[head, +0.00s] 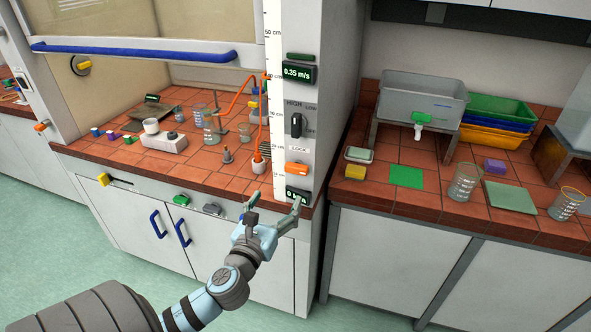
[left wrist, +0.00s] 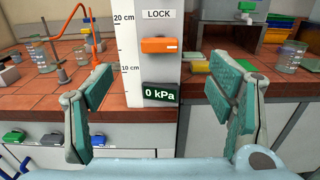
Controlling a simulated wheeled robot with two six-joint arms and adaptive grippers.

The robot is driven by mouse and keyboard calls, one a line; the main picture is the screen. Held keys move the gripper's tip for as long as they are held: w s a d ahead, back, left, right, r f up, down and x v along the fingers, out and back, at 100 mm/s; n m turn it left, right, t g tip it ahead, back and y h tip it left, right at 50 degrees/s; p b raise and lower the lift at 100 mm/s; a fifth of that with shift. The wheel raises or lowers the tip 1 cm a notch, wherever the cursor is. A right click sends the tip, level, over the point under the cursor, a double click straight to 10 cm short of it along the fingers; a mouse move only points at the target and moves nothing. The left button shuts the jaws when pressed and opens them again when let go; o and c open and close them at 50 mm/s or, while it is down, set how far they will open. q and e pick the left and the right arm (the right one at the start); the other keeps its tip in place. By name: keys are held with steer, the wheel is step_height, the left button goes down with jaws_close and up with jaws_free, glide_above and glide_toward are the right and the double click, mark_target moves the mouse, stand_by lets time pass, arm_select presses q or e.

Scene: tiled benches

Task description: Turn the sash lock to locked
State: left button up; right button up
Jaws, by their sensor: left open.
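The sash lock is an orange lever (head: 296,168) under a LOCK label on the white post (head: 295,145) at the hood's right edge. In the left wrist view the orange lever (left wrist: 160,46) lies level, ahead of and above the middle of the jaws. My left gripper (head: 274,203) is open and empty, below the lever in the head view and apart from it. Its two green-padded fingers (left wrist: 160,98) stand wide on either side of the post in the wrist view. My right gripper is not in view.
A 0 kPa display (left wrist: 161,93) sits just below the lever. A black rotary knob (head: 296,125) and a 0.35 m/s display (head: 296,72) are higher on the post. The raised sash has a blue handle (head: 145,51). Glassware stands on the tiled benches on both sides.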

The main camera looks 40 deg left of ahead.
mark_target(295, 169)
arm_select(q)
steer(key=x, duration=1.3)
steer(key=shift+a+f, duration=0.1)
steer(key=shift+f, duration=0.15)
steer(key=shift+w+a+r, duration=0.1)
steer(key=shift+w+a, duration=0.05)
steer(key=shift+w, duration=0.35)
steer(key=shift+c, duration=0.6)
steer(key=c, duration=1)
steer(key=shift+c, duration=0.2)
